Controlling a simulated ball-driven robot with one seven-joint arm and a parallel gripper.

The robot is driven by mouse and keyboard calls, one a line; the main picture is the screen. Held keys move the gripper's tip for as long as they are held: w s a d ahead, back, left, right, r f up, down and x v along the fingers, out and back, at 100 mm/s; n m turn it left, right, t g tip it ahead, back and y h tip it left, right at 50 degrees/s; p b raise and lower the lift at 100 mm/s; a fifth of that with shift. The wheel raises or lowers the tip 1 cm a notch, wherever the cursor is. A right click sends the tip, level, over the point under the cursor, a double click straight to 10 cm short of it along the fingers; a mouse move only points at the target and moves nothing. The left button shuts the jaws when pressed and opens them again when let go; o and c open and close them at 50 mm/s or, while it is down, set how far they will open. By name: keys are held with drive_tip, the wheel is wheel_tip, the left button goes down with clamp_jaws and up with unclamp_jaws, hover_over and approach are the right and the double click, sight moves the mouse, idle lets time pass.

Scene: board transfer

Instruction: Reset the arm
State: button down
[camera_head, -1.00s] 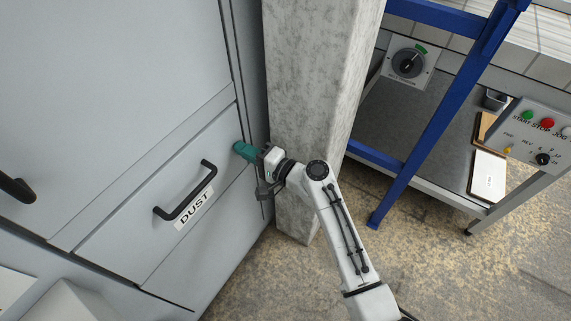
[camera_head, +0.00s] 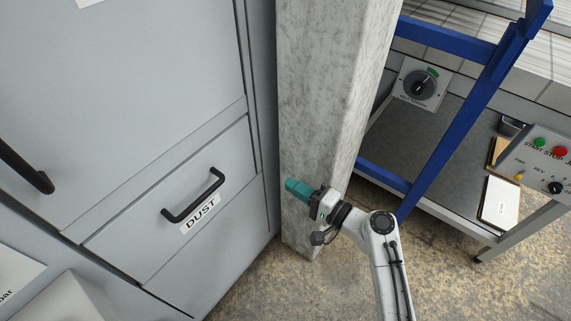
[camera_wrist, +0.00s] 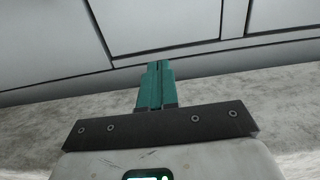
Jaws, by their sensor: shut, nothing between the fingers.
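My gripper (camera_head: 291,184) has teal fingers that are shut with nothing between them. In the head view it is in front of the concrete pillar, to the right of the grey cabinet and apart from its drawer. My white arm comes up from the lower right. In the wrist view my gripper (camera_wrist: 158,68) points toward the grey cabinet panels, its fingers together.
The grey cabinet (camera_head: 150,75) has a closed drawer labelled DUST with a black handle (camera_head: 193,196). The concrete pillar (camera_head: 325,90) stands close behind my gripper. A blue frame (camera_head: 465,115), a rotary switch (camera_head: 420,85) and a control panel (camera_head: 543,165) are at the right. Speckled floor is open below.

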drive_tip(key=s+d+f+n+g+h, duration=0.35)
drive_tip(key=s+d+f, duration=0.2)
drive_tip(key=s, duration=0.45)
drive_tip(key=s+d+f+n+g+h, duration=0.3)
drive_tip(key=s+d+f+h, duration=0.15)
drive_tip(key=s+d, duration=0.4)
drive_tip(key=s+d+r+g+h, duration=0.1)
drive_tip(key=s+d+g+h, duration=0.15)
drive_tip(key=s+d, duration=0.4)
drive_tip(key=s+d+r+g+h, duration=0.1)
drive_tip(key=s+d+h, duration=0.3)
drive_tip(key=s, duration=0.5)
wheel_tip(320, 180, up, 13)
drive_tip(key=p, duration=1.3)
drive_tip(key=shift+s+r+n, duration=0.15)
drive_tip(key=shift+n, duration=0.2)
drive_tip(key=shift+a, duration=0.1)
